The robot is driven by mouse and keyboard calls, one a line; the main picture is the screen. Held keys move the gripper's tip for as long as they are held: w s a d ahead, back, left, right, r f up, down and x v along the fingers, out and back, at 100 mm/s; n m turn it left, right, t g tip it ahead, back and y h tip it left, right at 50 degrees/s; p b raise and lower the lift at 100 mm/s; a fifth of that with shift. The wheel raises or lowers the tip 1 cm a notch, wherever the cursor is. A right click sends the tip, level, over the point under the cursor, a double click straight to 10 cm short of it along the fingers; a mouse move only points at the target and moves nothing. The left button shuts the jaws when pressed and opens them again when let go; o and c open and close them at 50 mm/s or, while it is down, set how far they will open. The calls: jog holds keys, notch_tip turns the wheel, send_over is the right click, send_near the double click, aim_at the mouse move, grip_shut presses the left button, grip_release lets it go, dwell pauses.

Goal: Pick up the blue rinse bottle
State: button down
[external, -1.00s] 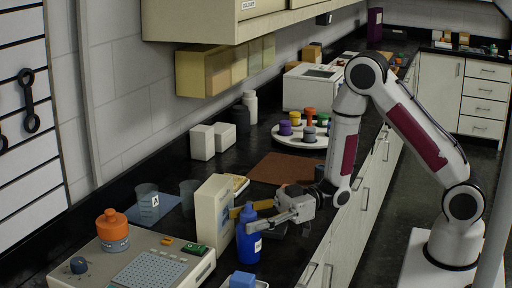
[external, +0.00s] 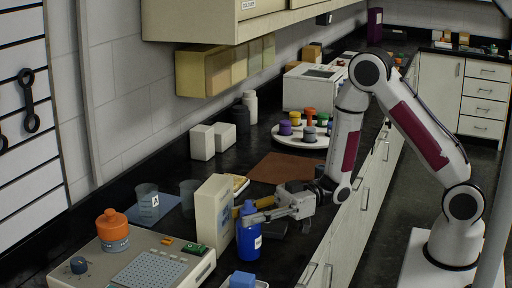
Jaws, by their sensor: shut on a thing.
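The blue rinse bottle (external: 248,240) stands upright at the front of the black counter, with a white label on its side. My gripper (external: 255,213) reaches in from the right, with its fingers at the bottle's upper part. It is shut on the bottle near the neck. The far finger is partly hidden behind the bottle. I cannot tell whether the bottle's base is clear of the counter.
A cream box (external: 213,217) stands close left of the bottle. A blue block (external: 242,280) lies in front of it. A beige device (external: 135,262) with an orange-capped jar (external: 112,230) is at left. A brown mat (external: 285,169) lies behind the gripper.

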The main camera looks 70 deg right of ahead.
jog(key=shift+r, duration=4.5)
